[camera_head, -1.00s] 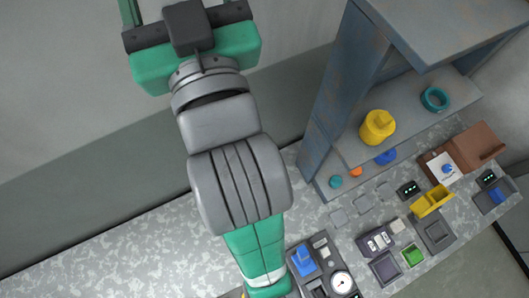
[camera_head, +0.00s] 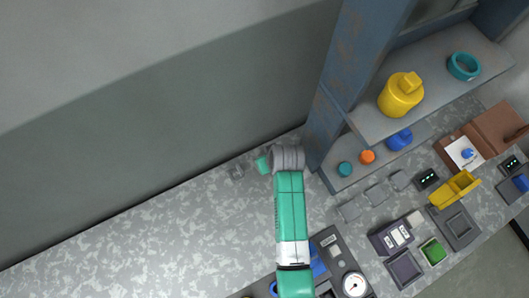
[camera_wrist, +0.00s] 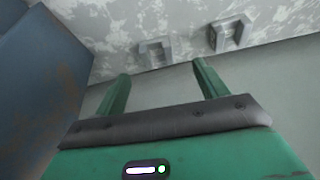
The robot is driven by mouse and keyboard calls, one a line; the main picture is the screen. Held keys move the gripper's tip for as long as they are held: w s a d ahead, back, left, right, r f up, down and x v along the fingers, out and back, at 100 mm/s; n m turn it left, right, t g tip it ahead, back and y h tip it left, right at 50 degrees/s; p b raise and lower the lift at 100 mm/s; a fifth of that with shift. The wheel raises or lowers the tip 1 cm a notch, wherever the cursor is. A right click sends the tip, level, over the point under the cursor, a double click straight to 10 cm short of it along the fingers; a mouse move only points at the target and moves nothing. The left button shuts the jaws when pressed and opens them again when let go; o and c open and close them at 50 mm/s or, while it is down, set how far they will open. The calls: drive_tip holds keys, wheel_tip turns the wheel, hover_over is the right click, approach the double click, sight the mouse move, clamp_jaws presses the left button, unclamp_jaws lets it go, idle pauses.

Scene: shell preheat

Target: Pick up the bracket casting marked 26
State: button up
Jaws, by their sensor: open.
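Two small grey castings show beyond my open gripper (camera_wrist: 161,70) in the wrist view. One grey casting (camera_wrist: 155,53) lies just past the fingertips, between them in the picture. The other grey casting (camera_wrist: 230,33) lies farther right. Both look like brackets with a raised frame shape; no number is readable on either, so I cannot tell which is marked 26. The fingers are apart and empty. In the head view one grey casting (camera_head: 237,172) sits on the speckled bench, left of my gripper (camera_head: 263,164). The second casting is not clear there, perhaps behind my arm.
A blue-grey shelf unit (camera_head: 345,90) stands close right of my gripper, holding a yellow canister (camera_head: 401,95) and a teal ring (camera_head: 464,66). It also fills the left of the wrist view (camera_wrist: 40,75). Bench space (camera_head: 150,225) at left is clear.

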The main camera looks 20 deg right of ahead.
drive_tip(key=shift+d+b+x, duration=0.15)
drive_tip(key=shift+b+x, duration=0.35)
drive_tip(key=shift+x, duration=1.4)
drive_tip(key=shift+d+b+x, duration=0.1)
drive_tip(key=shift+b+x, duration=0.4)
drive_tip(key=shift+x, duration=1.35)
drive_tip(key=shift+w+r, duration=0.15)
drive_tip(key=shift+w, duration=0.05)
drive_tip(key=shift+c, duration=0.4)
drive_tip(key=c, duration=1)
